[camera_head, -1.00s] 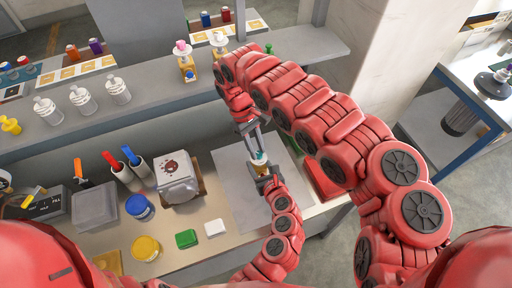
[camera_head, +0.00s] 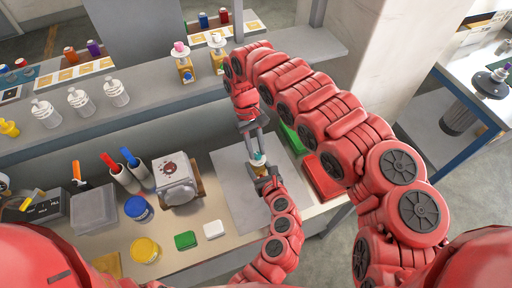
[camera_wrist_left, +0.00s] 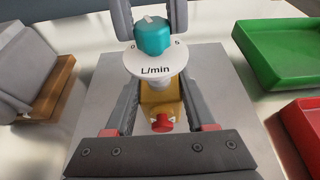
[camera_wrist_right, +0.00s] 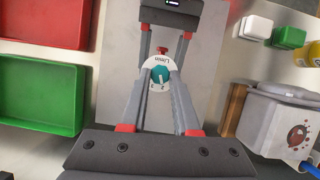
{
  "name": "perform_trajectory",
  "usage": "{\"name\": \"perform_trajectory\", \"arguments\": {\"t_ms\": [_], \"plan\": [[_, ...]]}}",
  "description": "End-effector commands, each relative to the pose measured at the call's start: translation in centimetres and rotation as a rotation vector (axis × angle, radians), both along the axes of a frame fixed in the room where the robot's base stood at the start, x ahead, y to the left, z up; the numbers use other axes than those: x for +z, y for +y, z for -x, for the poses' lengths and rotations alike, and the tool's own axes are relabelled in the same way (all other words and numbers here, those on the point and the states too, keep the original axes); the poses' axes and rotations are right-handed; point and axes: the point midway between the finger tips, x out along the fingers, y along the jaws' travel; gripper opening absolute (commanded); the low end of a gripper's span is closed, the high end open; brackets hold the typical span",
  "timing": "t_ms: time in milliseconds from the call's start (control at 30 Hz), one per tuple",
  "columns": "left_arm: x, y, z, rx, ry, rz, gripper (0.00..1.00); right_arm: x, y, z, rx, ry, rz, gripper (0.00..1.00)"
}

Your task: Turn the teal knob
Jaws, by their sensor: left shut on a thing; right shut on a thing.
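The teal knob (camera_wrist_left: 153,36) sits on a white dial disc (camera_wrist_left: 155,66) marked L/min, above a brass body (camera_wrist_left: 158,100) with a small red knob (camera_wrist_left: 162,123) low on its side. In the head view the teal knob (camera_head: 258,158) is small, between my two grippers. My left gripper (camera_head: 264,178) is shut on the brass body from the near side. My right gripper (camera_wrist_right: 159,76) is shut on the teal knob from the opposite side; its fingers flank the knob in both wrist views. In the right wrist view, the teal knob (camera_wrist_right: 160,77) carries a pale pointer mark.
A grey mat (camera_head: 233,180) lies beneath. A green tray (camera_wrist_left: 285,48) and a red tray (camera_wrist_left: 303,128) lie beside it. A white machine (camera_head: 174,178) stands left of the mat. Two similar knobbed valves (camera_head: 184,66) stand on the shelf (camera_head: 150,98) near white bottles (camera_head: 79,101).

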Motion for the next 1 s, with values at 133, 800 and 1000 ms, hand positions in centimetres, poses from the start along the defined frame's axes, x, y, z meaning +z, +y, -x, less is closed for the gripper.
{"name": "perform_trajectory", "arguments": {"t_ms": [133,800,1000], "plan": [[0.0,0.0,0.0,0.001,0.001,-0.001,0.00,0.0,0.0,-0.2,-0.001,-0.005,-0.001,0.44],[-0.1,0.0,0.0,0.001,0.001,-0.001,0.00,3.6,0.9,-1.5,0.004,-0.006,-0.005,0.60],[-0.1,0.0,0.0,0.001,0.001,-0.001,0.00,6.0,1.3,-2.4,0.002,-0.006,-0.001,0.60]]}}
